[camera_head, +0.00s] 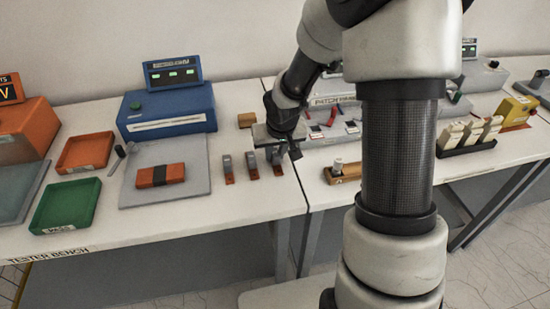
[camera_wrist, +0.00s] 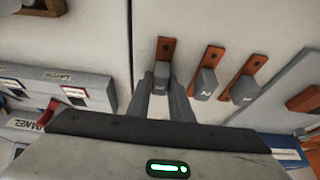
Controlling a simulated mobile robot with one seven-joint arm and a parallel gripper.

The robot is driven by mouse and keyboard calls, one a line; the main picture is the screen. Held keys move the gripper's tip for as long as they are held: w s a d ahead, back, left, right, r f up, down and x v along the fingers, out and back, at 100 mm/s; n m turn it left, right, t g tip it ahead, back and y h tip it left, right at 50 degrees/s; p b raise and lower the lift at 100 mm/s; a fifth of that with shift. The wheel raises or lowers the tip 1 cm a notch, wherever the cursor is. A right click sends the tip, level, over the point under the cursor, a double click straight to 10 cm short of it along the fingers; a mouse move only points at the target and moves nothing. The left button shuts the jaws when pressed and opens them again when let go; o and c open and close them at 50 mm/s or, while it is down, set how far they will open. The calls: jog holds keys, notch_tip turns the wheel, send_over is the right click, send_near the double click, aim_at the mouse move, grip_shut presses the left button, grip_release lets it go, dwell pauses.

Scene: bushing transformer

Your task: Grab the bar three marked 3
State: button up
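Three bars, each a grey block on an orange-brown base, stand in a row on the white bench. In the wrist view the middle bar (camera_wrist: 205,82) reads like 2, and the bar at the right end (camera_wrist: 242,88) carries a mark that is hard to read. The bar at the left end of that view (camera_wrist: 163,68) is the rightmost in the head view (camera_head: 278,167); its mark is not readable. My gripper (camera_wrist: 161,83) points down over this bar, its fingers on either side of the grey block. A gap shows between the fingers; contact cannot be made out.
A grey board (camera_head: 190,192) with an orange block (camera_head: 160,176) lies left of the bars. A blue tester (camera_head: 165,110) stands behind. The patch panel (camera_head: 325,133) is close on the right, and a wooden holder (camera_head: 343,173) lies near the bench seam.

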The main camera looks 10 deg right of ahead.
grip_shut()
jog(key=shift+r, duration=0.1)
